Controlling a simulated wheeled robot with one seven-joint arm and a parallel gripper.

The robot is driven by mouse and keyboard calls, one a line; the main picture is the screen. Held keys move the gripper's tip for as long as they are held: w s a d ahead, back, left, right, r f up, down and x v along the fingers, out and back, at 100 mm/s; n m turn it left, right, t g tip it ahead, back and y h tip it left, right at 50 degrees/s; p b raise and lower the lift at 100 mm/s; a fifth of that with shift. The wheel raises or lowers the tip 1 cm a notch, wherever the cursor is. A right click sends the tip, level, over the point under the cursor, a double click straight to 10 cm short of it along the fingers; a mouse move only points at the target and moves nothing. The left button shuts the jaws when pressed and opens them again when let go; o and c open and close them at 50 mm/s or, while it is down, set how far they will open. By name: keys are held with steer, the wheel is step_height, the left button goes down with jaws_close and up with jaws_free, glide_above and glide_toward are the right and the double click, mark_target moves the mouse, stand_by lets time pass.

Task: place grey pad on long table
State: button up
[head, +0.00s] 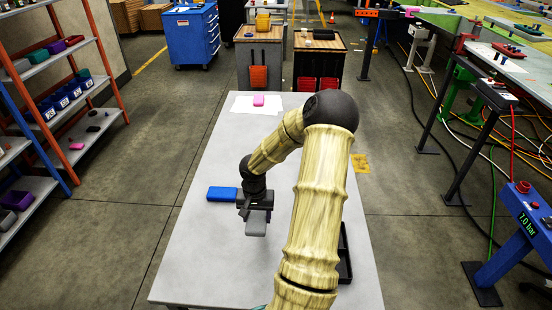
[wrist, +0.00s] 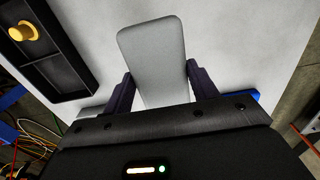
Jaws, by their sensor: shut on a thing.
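The grey pad (wrist: 155,62) is between the two fingers of my gripper (wrist: 160,85) in the wrist view, and the gripper is shut on it. In the head view the pad (head: 257,222) sticks out below my gripper (head: 254,205), over the left middle part of the long table (head: 205,255). The table is long and light grey. Whether the pad touches the tabletop or hangs just above it, I cannot tell.
A blue block (head: 222,194) lies just left of my gripper. A pink block (head: 258,100) sits on a white sheet (head: 242,104) at the far end. A black tray (head: 345,262) is at the right edge, partly behind my arm; it holds a yellow knob (wrist: 23,31). The front left tabletop is clear.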

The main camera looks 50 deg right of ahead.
steer(key=b, duration=0.1)
glide_above(258, 241)
steer(key=shift+f, duration=3.15)
steer(key=shift+f, duration=0.1)
step_height(258, 241, down, 4)
steer(key=shift+w+r+b, duration=0.1)
steer(key=shift+r+b, duration=0.05)
steer(key=shift+b, duration=0.35)
steer(key=shift+s, duration=0.25)
steer(key=o, duration=1)
steer(key=shift+w, duration=0.1)
steer(key=shift+c, duration=0.2)
